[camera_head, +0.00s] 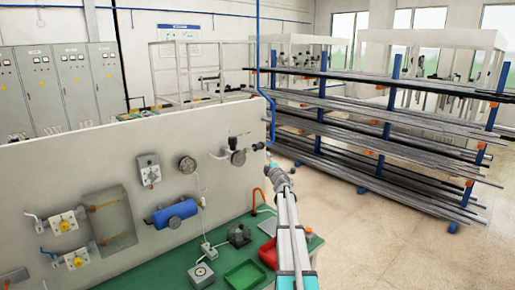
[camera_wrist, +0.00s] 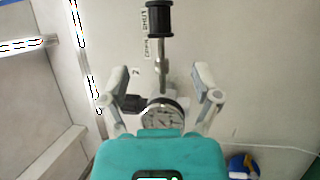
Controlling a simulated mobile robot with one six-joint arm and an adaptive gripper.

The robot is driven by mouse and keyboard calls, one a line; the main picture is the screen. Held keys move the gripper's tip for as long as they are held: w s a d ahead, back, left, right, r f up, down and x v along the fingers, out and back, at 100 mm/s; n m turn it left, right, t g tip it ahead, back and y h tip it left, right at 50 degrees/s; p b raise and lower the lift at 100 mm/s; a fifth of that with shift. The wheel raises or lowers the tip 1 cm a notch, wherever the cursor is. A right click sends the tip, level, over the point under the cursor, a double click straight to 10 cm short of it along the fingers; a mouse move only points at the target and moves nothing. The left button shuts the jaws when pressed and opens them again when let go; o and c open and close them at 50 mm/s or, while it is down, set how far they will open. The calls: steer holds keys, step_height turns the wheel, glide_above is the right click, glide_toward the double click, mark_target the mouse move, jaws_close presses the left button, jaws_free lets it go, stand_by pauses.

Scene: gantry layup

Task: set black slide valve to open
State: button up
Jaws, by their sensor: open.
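A black cylindrical knob (camera_wrist: 159,18) on a metal stem shows at the top of the wrist view, beside small printed labels that I cannot read surely. It appears to be the black slide valve. A round dial gauge (camera_wrist: 162,116) sits below it, with a dark part to its left. In the head view a small black knob (camera_head: 233,143) shows near the panel's upper right. My gripper (camera_wrist: 162,78) is open, its fingers on either side of the stem, with the knob beyond the fingertips. It also shows in the head view (camera_head: 270,168), near the panel's right edge. No contact is visible.
The white panel (camera_head: 120,155) carries other valves, a blue cylinder (camera_head: 174,213) and a grey dial (camera_head: 187,164). Green and red trays (camera_head: 245,275) lie on the green bench below. A pipe rack (camera_head: 390,130) stands right, with open floor before it.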

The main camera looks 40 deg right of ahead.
mark_target(259, 148)
steer(key=p+x, duration=0.2)
steer(key=x, duration=1.1)
steer(key=shift+w, duration=0.25)
jaws_close()
